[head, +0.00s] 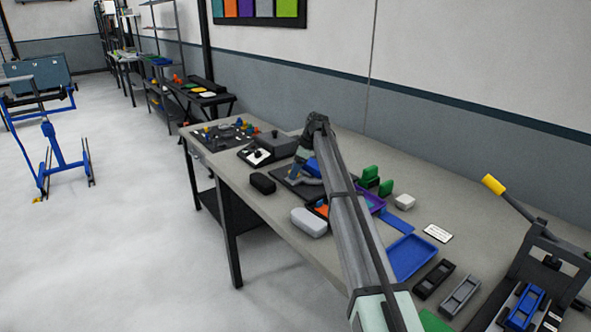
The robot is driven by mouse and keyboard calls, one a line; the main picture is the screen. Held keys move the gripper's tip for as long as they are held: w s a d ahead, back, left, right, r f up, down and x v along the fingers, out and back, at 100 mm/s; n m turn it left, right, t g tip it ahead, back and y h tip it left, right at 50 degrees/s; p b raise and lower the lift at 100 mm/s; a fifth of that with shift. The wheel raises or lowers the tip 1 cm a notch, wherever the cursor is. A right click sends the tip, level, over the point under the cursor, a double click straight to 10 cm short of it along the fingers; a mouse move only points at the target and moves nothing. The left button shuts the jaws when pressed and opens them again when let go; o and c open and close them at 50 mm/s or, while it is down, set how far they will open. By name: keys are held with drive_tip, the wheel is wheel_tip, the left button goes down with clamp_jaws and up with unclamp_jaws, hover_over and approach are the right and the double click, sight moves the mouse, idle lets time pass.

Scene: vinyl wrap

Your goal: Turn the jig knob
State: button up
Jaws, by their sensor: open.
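My arm rises from the bottom of the head view, bends at the top and comes down over the workbench (240,183). My gripper (306,180) is small and partly hidden by my own forearm; it is open, low over a dark flat plate (284,182) with a blue part (311,167) beside it. I cannot make out the jig knob clearly; it may be hidden by the gripper and arm. I cannot tell whether the fingers touch anything.
Green blocks (370,176), a blue tray (411,258) and a lever press (545,262) with a yellow handle (493,184) lie to the right.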

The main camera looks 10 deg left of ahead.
drive_tip(key=shift+c, duration=0.3)
drive_tip(key=c, duration=1)
drive_tip(key=m, duration=0.1)
drive_tip(key=m+t, duration=0.1)
drive_tip(key=m, duration=0.1)
drive_tip(key=m+t, duration=0.1)
drive_tip(key=m, duration=0.1)
drive_tip(key=shift+s, duration=0.25)
drive_tip(key=m+t+h, duration=0.1)
drive_tip(key=m, duration=0.2)
drive_tip(key=m+h, duration=0.1)
drive_tip(key=m, duration=0.2)
drive_tip(key=shift+a+m+t, duration=0.15)
drive_tip(key=shift+m+t, duration=0.25)
drive_tip(key=m+h, duration=0.1)
drive_tip(key=m, duration=0.2)
drive_tip(key=m+h, duration=0.1)
drive_tip(key=m, duration=0.2)
drive_tip(key=shift+a+t, duration=0.2)
drive_tip(key=shift+t, duration=0.2)
drive_tip(key=m+h, duration=0.2)
drive_tip(key=m, duration=0.3)
drive_tip(key=shift+a, duration=0.1)
drive_tip(key=shift+g, duration=0.3)
